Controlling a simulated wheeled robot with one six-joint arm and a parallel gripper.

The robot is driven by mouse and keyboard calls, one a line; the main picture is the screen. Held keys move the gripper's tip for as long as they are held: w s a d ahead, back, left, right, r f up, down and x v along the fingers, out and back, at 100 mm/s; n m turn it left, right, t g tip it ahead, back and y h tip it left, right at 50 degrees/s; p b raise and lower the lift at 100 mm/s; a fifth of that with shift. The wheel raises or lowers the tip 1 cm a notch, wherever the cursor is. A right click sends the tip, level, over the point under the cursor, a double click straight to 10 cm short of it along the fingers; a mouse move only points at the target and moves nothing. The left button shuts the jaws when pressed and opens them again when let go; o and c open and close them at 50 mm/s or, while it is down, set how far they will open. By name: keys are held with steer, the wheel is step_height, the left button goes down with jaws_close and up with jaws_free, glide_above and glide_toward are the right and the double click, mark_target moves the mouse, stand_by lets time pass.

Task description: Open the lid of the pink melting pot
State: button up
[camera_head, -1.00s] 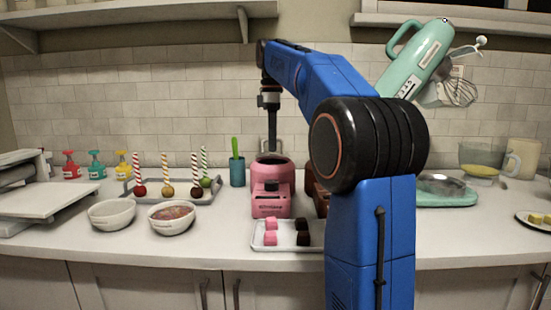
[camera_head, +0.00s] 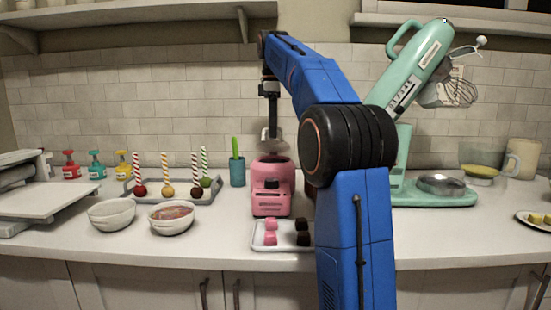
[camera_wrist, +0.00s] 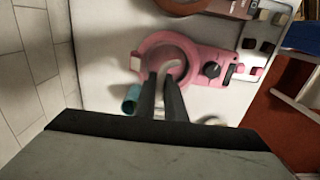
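The pink melting pot (camera_head: 272,202) stands on the counter behind a small tray, with its round opening facing up. In the wrist view the pot's pink ring (camera_wrist: 205,62) and dark front knob are seen from above. My gripper (camera_head: 271,128) is above the pot, pointing down. A pale, curved piece, which looks like the lid (camera_head: 277,134), is at my fingertips, above the pot's rim and apart from it. In the wrist view my dark fingers (camera_wrist: 159,82) are close together, with a pale curved edge (camera_wrist: 137,62) beside their tips. The fingers hide part of their contact with it.
A white tray (camera_head: 286,247) with pink and dark cubes lies before the pot. A teal cup (camera_head: 237,172) stands left of it, also seen in the wrist view (camera_wrist: 131,98). Cake pops and bowls are farther left. A mint mixer (camera_head: 436,196) stands right.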

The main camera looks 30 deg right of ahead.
steer(key=shift+w+d+r, duration=0.25)
steer(key=shift+w+d, duration=0.2)
steer(key=shift+w, duration=0.2)
steer(key=shift+w+d+r, duration=0.2)
steer(key=shift+w+d, duration=0.25)
steer(key=shift+w, duration=0.25)
steer(key=shift+w+d+r, duration=0.25)
steer(key=shift+w+d, duration=0.2)
steer(key=shift+w, duration=0.2)
steer(key=o, duration=1.2)
steer(key=shift+o, duration=0.2)
steer(key=shift+r, duration=0.1)
